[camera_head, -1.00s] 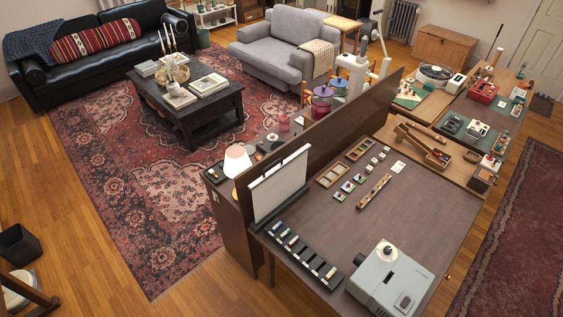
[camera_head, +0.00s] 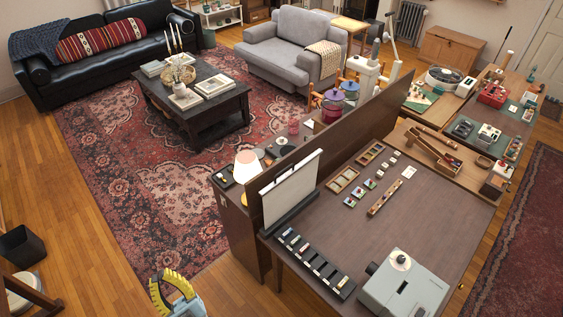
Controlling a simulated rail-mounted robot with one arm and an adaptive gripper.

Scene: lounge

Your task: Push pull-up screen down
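The pull-up screen (camera_head: 291,187) stands raised at the left end of the brown table, against the dark divider. It is a pale, upright panel with a dark strip along its top. It rises from a long dark base (camera_head: 290,217). A yellow, ribbed, curved piece with dark gaps (camera_head: 172,289) shows at the bottom edge, left of the table. It looks like part of my arm or gripper, is cut off by the frame, and is well apart from the screen. No opening between fingertips can be made out.
A grey projector (camera_head: 405,284) stands at the table's near right. A dark row of slides (camera_head: 314,263) lies in front of the screen. A lit lamp (camera_head: 247,166) stands close behind the screen's left edge. The middle of the table (camera_head: 410,225) is clear.

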